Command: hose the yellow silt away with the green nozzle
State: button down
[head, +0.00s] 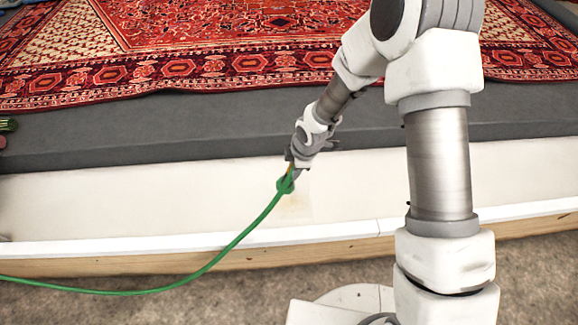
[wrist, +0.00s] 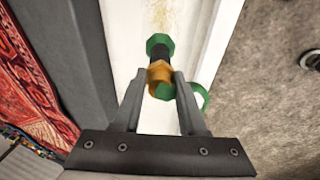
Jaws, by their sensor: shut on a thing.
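The green nozzle (wrist: 160,43) has a brass-coloured collar and a dark middle band. My gripper (wrist: 163,85) is shut on it, with a finger on each side in the wrist view. In the head view my gripper (head: 292,166) holds the nozzle (head: 286,184) over the white strip in front of the rug platform. A faint yellow silt patch (wrist: 174,14) lies on the white surface just beyond the nozzle tip in the wrist view. It shows as a pale stain (head: 296,203) beside the nozzle in the head view. No water is visible.
A green hose (head: 215,262) runs from the nozzle down left over the wood-edged rim (head: 330,250). A red patterned rug (head: 220,50) lies on the grey platform (head: 200,125) behind. Small green and red items (head: 5,126) sit at the far left. The white strip (head: 120,205) is otherwise clear.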

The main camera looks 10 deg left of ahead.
jog(key=w+d+r+p, duration=0.2)
jog(key=d+p, duration=0.2)
jog(key=d, duration=0.3)
jog(key=w+d+r+p, duration=0.2)
jog(key=d+p, duration=0.2)
jog(key=d, duration=0.3)
jog(key=shift+w+d, duration=0.15)
jog(key=shift+d, duration=0.25)
dwell(2.1)
dwell(0.7)
